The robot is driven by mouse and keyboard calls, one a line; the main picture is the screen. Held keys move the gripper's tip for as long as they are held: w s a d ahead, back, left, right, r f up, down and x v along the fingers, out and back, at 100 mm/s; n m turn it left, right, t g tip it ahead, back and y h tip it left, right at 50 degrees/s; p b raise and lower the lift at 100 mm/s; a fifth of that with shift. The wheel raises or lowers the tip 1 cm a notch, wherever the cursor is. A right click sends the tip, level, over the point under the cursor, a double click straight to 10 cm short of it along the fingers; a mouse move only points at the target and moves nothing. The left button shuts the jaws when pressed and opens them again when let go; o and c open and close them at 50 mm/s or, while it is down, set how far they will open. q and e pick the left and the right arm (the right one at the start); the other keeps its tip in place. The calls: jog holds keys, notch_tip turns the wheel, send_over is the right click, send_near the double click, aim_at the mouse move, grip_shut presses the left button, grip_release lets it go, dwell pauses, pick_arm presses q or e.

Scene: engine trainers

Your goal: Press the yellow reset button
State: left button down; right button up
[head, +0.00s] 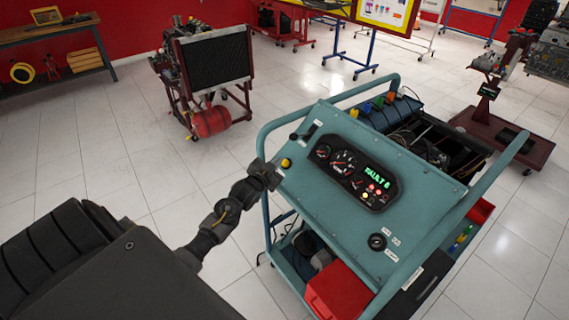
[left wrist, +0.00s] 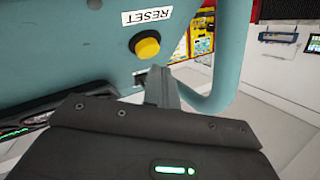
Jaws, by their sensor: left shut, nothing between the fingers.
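The yellow reset button (head: 286,163) sits near the upper left corner of the teal sloped panel (head: 335,215). In the left wrist view the button (left wrist: 147,47) is round and sits in a dark ring, below a white label reading RESET (left wrist: 147,16). My left gripper (head: 268,172) is at the panel's left edge, close beside the button. In the left wrist view its shut, empty fingers (left wrist: 162,85) appear just below the button, with a small gap in the picture; I cannot tell whether they touch the panel. My right gripper is not in view.
A gauge cluster (head: 350,172) with a green FAULT display and lit lamps is mid-panel. A key switch (head: 377,241) is at the lower right. Teal tube rails (head: 262,145) frame the trainer. A radiator stand (head: 212,70) stands behind; tiled floor (head: 90,150) is clear at left.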

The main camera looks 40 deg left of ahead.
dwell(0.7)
pick_arm(q)
jog(key=shift+w+f, duration=0.3)
jog(key=shift+f, duration=0.05)
jog(key=shift+w+d+f+b, duration=0.2)
jog(key=shift+w+f+b, duration=0.15)
jog(key=shift+b, duration=0.25)
dwell(0.6)
jog(key=shift+s, duration=0.1)
jog(key=shift+s+a+r+p, duration=0.2)
jog(key=shift+s+r+p, duration=0.45)
jog(key=shift+p, duration=0.4)
jog(key=shift+w, duration=0.1)
jog(key=s+r+p, duration=0.1)
jog(key=r+p, duration=0.1)
jog(key=s+a+r+p, duration=0.1)
jog(key=s+p, duration=0.1)
jog(key=p, duration=0.1)
jog(key=shift+s+r, duration=0.1)
jog(key=shift+r, duration=0.3)
